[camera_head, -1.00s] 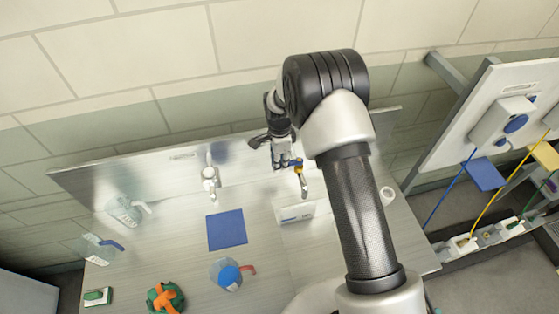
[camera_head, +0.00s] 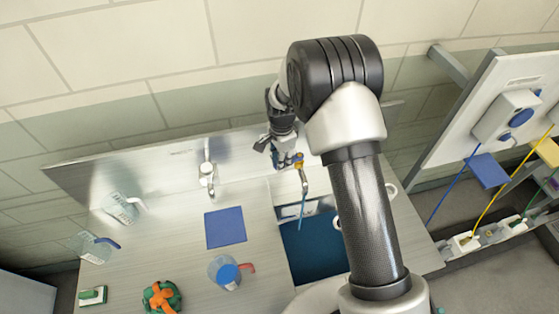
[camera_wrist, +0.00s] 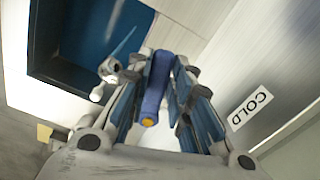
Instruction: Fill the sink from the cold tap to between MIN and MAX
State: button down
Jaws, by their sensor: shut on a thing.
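The sink basin (camera_head: 305,255) shows blue inside, partly hidden by my arm; it also shows in the wrist view (camera_wrist: 80,35). The tap spout (camera_head: 304,182) hangs over its back edge, with a thin blue stream (camera_head: 302,212) below it. The stream also shows near the spout tip in the wrist view (camera_wrist: 122,42). My gripper (camera_wrist: 155,95) is shut on a blue tap lever (camera_wrist: 157,80). A COLD label (camera_wrist: 250,107) is on the panel beside it. MIN and MAX marks cannot be read, so I cannot tell the level against them.
Another tap (camera_head: 207,175) stands at the left. A blue mat (camera_head: 225,228), a blue-lidded jug (camera_head: 226,272), clear containers (camera_head: 122,207) and a green-orange object (camera_head: 161,297) occupy the left counter. A board with cables (camera_head: 500,120) stands at the right.

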jog(key=shift+s+d+n+b, duration=0.35)
jog(key=shift+s+n, duration=0.15)
jog(key=shift+n, duration=0.5)
jog(key=c, duration=1.4)
grip_release()
jog(key=shift+c, duration=0.2)
jog(key=shift+r, duration=0.1)
notch_tip(320, 180, up, 12)
